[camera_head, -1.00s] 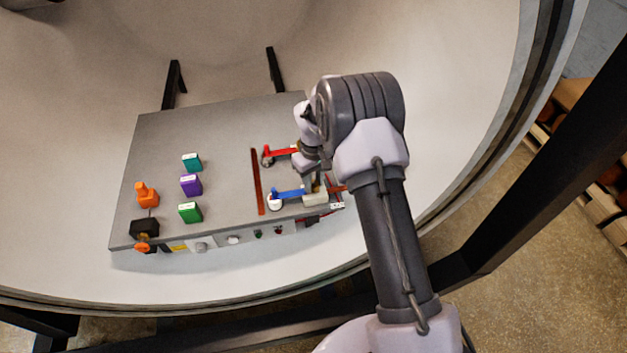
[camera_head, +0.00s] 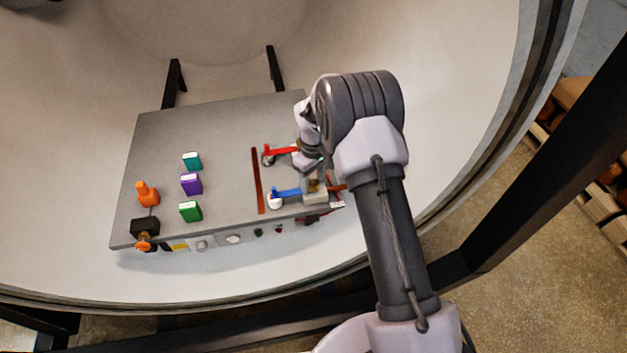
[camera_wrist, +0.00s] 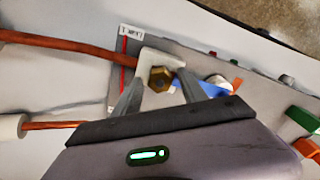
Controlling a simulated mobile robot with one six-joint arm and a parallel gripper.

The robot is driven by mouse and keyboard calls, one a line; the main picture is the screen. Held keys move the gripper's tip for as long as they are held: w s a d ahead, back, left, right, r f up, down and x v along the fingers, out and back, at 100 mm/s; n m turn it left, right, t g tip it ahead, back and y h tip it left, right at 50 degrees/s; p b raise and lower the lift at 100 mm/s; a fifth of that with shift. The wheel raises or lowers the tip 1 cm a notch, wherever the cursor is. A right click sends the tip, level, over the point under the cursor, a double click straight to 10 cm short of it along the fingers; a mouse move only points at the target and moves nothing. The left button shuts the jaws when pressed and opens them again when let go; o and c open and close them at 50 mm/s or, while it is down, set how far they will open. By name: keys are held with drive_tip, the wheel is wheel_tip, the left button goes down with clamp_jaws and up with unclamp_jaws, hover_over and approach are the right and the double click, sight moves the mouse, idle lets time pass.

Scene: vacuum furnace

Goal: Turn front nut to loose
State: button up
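The front nut is a brass hex nut (camera_wrist: 161,78) on a pale block (camera_wrist: 150,58) at the upper middle of the wrist view. It also shows small in the head view (camera_head: 314,186), at the front right of the grey plate. My gripper (camera_wrist: 160,80) is over it, with one finger on each side of the nut. The fingers stand apart, and gaps seem to show between them and the nut; contact is hard to tell. My gripper also shows in the head view (camera_head: 313,178), partly hidden by my wrist.
A blue handle (camera_head: 288,193) and a red handle (camera_head: 281,151) lie left of my gripper. A copper rod (camera_wrist: 70,45) runs into the block. Green (camera_head: 190,211), purple (camera_head: 191,184) and teal (camera_head: 192,161) blocks stand left on the grey plate (camera_head: 225,130).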

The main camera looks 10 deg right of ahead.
sight(313, 182)
wheel_tip(313, 182, up, 17)
drive_tip(key=p, duration=0.3)
drive_tip(key=shift+r, duration=0.2)
drive_tip(key=s+a+r+m+t+y+b, duration=0.1)
drive_tip(key=s+r+m+t+b, duration=0.15)
drive_tip(key=s+r+b, duration=0.4)
drive_tip(key=s+a+r+m+t+b, duration=0.1)
drive_tip(key=s+r+m+b, duration=0.15)
drive_tip(key=s, duration=0.75)
drive_tip(key=s+f+m+t+b, duration=0.1)
drive_tip(key=s+f+m+b, duration=0.1)
drive_tip(key=s, duration=0.6)
drive_tip(key=s+a+f+m+t+y+b, duration=0.1)
drive_tip(key=s+f+m+b, duration=0.2)
drive_tip(key=s, duration=0.5)
drive_tip(key=shift+s+a+f+m, duration=0.2)
drive_tip(key=shift+s+a+m, duration=0.05)
drive_tip(key=shift+a+m, duration=0.05)
